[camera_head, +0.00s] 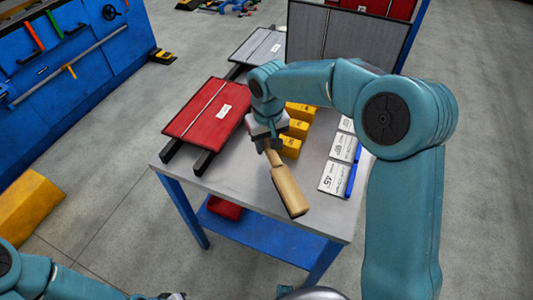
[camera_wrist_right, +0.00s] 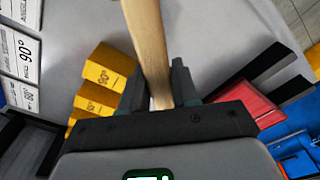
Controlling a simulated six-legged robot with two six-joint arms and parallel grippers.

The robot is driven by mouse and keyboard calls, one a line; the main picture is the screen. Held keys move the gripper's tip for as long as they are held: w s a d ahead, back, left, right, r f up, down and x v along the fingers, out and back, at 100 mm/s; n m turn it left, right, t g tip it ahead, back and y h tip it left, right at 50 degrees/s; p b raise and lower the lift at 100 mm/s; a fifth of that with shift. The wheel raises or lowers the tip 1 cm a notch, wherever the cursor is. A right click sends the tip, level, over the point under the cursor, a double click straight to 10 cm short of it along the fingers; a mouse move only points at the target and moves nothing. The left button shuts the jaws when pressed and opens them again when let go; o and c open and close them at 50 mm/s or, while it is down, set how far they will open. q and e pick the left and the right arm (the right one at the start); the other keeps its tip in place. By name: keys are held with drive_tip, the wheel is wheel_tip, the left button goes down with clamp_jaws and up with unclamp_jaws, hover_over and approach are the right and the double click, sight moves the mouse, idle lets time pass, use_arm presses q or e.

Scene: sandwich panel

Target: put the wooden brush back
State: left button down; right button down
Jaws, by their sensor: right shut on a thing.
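The wooden brush (camera_head: 288,192) is light tan, with a narrow neck and a wider block pointing down to the lower right. My right gripper (camera_head: 270,148) is shut on its narrow end, over the middle of the grey table (camera_head: 325,218). The right wrist view shows the brush's pale wood (camera_wrist_right: 147,45) running up from between the two dark fingers (camera_wrist_right: 160,92). I cannot make out bristles, or whether the brush touches the table. My left arm comes in at the bottom left of the head view; only a dark bit of its gripper (camera_head: 172,296) shows at the edge.
Yellow numbered blocks (camera_head: 291,147) stand behind the right gripper, with white numbered cards (camera_head: 334,178) to their right. A red panel on dark rails (camera_head: 205,108) lies at the table's left. The table's front is clear. A blue tool board (camera_head: 60,60) stands at left.

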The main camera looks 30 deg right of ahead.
wheel_tip(320, 180, down, 4)
drive_tip(key=shift+f, duration=0.2)
drive_tip(key=shift+s+r, duration=0.1)
drive_tip(key=c, duration=0.8)
unclamp_jaws()
drive_tip(key=shift+c, duration=0.2)
